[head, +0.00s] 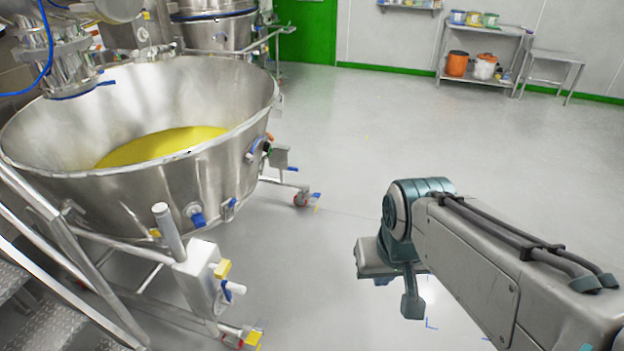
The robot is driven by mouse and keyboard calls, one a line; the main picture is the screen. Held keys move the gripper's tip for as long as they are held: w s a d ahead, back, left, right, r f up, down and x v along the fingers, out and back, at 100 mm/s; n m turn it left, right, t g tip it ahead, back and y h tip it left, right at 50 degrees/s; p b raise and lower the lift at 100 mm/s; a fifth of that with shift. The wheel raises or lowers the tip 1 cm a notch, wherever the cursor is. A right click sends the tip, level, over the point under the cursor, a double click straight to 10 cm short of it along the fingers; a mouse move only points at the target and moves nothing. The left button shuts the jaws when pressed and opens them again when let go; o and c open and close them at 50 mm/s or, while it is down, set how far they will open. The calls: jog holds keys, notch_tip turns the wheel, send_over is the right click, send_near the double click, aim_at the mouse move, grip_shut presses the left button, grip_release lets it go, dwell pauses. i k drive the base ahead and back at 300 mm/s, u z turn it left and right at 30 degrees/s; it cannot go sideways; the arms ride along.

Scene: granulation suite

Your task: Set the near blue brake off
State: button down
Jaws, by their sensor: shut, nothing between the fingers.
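A large steel bowl on a wheeled frame (150,180) stands at the left with yellow powder (160,146) inside. My gripper (412,306) hangs over open floor to the right of the bowl, shut and empty, apart from both castors.
Metal steps with a rail (50,300) stand at the lower left. A post with a white box (196,275) juts from the bowl's frame. A shelf with buckets (482,60) and a small table (553,65) stand at the back wall. The middle floor is clear.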

aim_at(315, 196)
jog(key=z, duration=0.4)
jog(key=i, duration=3.7)
jog(key=u, duration=0.45)
